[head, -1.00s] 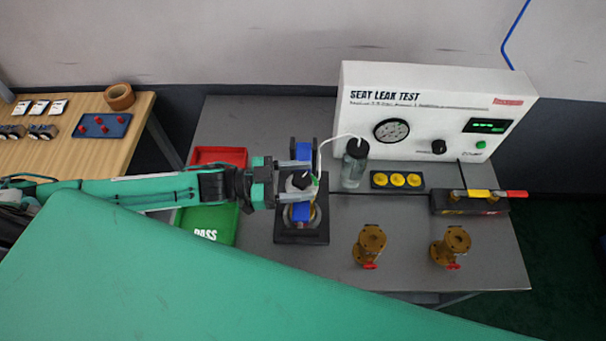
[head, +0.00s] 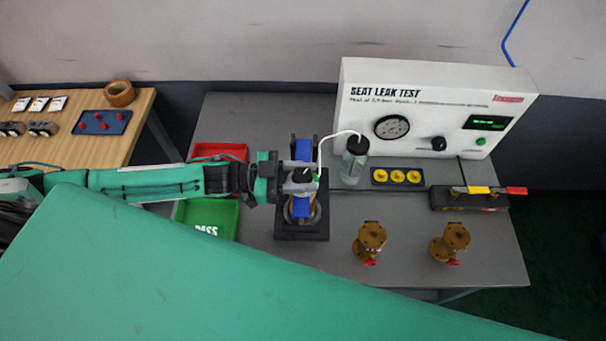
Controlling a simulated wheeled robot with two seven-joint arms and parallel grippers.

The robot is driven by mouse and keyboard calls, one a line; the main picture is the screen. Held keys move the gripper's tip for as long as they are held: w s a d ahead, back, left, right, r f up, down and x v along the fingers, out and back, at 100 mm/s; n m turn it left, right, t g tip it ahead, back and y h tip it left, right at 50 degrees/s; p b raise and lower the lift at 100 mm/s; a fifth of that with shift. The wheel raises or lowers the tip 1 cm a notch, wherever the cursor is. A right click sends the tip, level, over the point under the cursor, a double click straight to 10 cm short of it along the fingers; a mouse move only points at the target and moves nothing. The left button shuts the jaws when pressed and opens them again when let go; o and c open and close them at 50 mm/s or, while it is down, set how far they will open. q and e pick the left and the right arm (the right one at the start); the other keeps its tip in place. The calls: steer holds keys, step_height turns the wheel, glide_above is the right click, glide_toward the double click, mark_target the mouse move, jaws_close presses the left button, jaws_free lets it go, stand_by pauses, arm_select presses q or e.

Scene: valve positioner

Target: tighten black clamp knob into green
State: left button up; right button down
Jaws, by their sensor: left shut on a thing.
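The clamp fixture stands on a dark base plate (head: 302,232) near the middle of the grey bench, with blue blocks (head: 302,150) at its back and front. My left gripper (head: 302,182) reaches in from the left over the fixture's top. Its fingers are shut on the black clamp knob (head: 300,175), which they partly hide. A little green shows beside the knob, but the knob's exact mark position is too small to tell. My right gripper is not in view.
A white tube runs from the fixture to a clear bottle (head: 354,168). The SEAT LEAK TEST box (head: 440,105) stands behind. Red (head: 222,150) and green (head: 212,220) trays lie left, partly under my arm. Two brass valves (head: 371,240) (head: 452,242) stand at front right.

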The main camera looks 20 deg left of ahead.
arm_select(q)
steer(key=shift+w+m+g+h, duration=0.1)
steer(key=shift+m+g+h, duration=0.15)
steer(key=shift+m+g, duration=0.85)
steer(key=shift+m+g+h, duration=0.25)
steer(key=shift+m+g, duration=0.35)
steer(key=shift+g, duration=0.9)
steer(key=shift+m+g, duration=0.3)
steer(key=shift+g, duration=0.2)
steer(key=o, duration=1)
steer(key=shift+c, duration=0.2)
